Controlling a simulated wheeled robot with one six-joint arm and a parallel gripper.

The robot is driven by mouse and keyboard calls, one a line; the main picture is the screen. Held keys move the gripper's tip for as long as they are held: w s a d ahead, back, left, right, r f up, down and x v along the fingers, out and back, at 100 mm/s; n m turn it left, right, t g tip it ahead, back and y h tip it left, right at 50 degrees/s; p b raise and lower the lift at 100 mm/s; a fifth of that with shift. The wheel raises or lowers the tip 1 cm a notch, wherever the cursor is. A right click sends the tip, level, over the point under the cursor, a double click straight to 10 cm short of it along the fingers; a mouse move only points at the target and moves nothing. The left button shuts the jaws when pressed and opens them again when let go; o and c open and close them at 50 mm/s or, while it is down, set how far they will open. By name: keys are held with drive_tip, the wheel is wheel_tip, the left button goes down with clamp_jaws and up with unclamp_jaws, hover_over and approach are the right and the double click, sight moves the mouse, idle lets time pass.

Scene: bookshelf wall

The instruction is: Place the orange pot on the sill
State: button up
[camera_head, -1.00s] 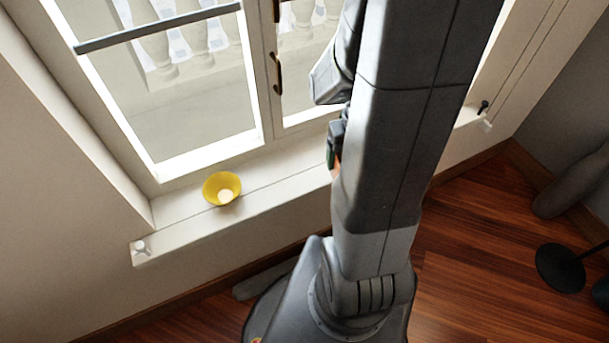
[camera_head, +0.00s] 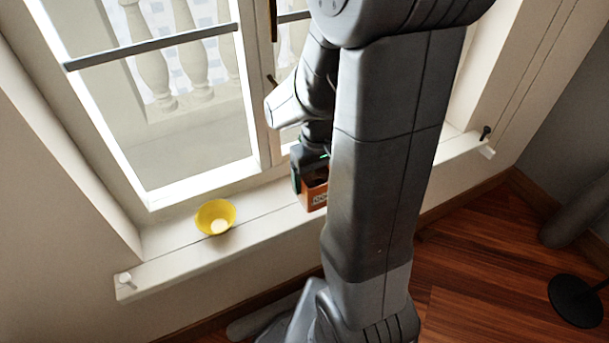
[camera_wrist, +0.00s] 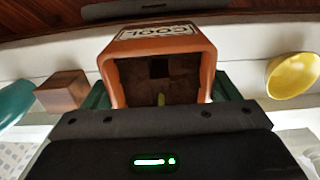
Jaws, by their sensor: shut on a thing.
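The orange pot (camera_head: 314,194) is a square pot with a white label, partly hidden behind my arm in the head view. In the wrist view the pot (camera_wrist: 206,77) shows from above, with dark brown contents and a small green bit inside. My gripper (camera_wrist: 160,98) is shut on the pot. In the head view my gripper (camera_head: 310,175) is over the white sill (camera_head: 180,260), by the window. I cannot tell whether the pot touches the sill.
A brown wooden block (camera_wrist: 62,92) and a teal object (camera_wrist: 14,101) are on the pot's other side. Sill between bowl and pot looks clear.

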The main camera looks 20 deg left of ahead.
drive_tip(key=w+a, duration=0.5)
drive_tip(key=a, duration=0.1)
drive_tip(key=f, duration=0.2)
drive_tip(key=f+b, duration=0.1)
drive_tip(key=f, duration=0.1)
drive_tip(key=d+f+b, duration=0.1)
drive_tip(key=f, duration=0.1)
drive_tip(key=shift+s+f, duration=0.35)
drive_tip(key=shift+f, duration=0.05)
drive_tip(key=shift+w+a+f, duration=0.1)
drive_tip(key=shift+w+a, duration=0.05)
drive_tip(key=shift+a, duration=0.1)
drive_tip(key=shift+f, duration=0.2)
drive_tip(key=o, duration=1.3)
wheel_tip(320, 180, up, 12)
drive_tip(key=p, duration=0.2)
drive_tip(key=shift+r+p, duration=0.2)
drive_tip(key=shift+p, duration=0.15)
